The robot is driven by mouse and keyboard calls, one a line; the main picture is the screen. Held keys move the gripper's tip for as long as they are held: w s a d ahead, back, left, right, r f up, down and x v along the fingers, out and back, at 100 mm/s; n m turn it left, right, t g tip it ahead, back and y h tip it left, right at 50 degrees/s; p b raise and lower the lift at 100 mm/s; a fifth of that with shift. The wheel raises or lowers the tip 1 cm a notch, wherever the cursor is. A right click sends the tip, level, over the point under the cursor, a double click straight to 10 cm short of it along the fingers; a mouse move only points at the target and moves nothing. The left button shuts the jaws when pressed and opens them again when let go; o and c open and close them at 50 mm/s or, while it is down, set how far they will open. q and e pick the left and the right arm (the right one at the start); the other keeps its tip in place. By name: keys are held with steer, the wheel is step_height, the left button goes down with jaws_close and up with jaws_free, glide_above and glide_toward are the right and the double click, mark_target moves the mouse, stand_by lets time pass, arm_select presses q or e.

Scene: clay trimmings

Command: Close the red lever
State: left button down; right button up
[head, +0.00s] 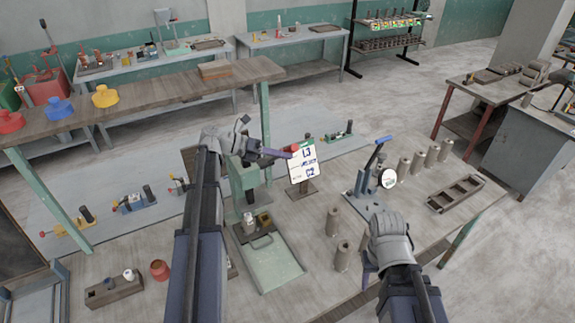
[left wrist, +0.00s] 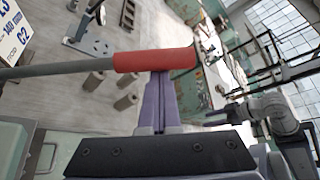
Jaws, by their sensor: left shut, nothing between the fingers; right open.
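The red lever shows in the left wrist view as a grey rod with a red grip (left wrist: 155,60), running across the picture. In the head view only a small red end (head: 295,148) shows, beside the sign board. My left gripper (head: 286,153) is shut and empty, with its fingertips at the red grip. In the left wrist view its fingers (left wrist: 160,78) meet the underside of the grip; whether they touch it I cannot tell. The green press (head: 244,180) stands below my left gripper, partly hidden by my arm. My right gripper (head: 369,272) is low at the table's front, its fingers mostly hidden.
A sign board (head: 303,163) stands right of the press. A blue-handled lever press (head: 368,178) and several clay cylinders (head: 341,256) stand further right, near a wooden tray (head: 455,193). A green tray (head: 270,264) lies in front of the press. A red pot (head: 160,270) sits at left.

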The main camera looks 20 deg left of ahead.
arm_select(q)
steer(key=w+a+r+n+h+p, duration=0.1)
steer(key=w+a+r+p, duration=0.1)
steer(key=w+a+r, duration=0.1)
steer(key=shift+w+a+r, duration=0.3)
steer(key=shift+a+r, duration=0.25)
steer(key=shift+r, duration=0.1)
steer(key=s+d+f+b, duration=0.2)
steer(key=s, duration=0.1)
steer(key=shift+s+d+f, duration=0.2)
steer(key=shift+d+f, duration=0.15)
steer(key=shift+d, duration=0.05)
steer(key=a+r, duration=0.1)
steer(key=a+p, duration=0.1)
steer(key=a, duration=0.1)
steer(key=shift+s+r, duration=0.2)
steer(key=shift+r, duration=0.15)
steer(key=p+v, duration=0.2)
steer(key=v, duration=0.5)
steer(key=shift+a+f, duration=0.15)
steer(key=shift+a, duration=0.15)
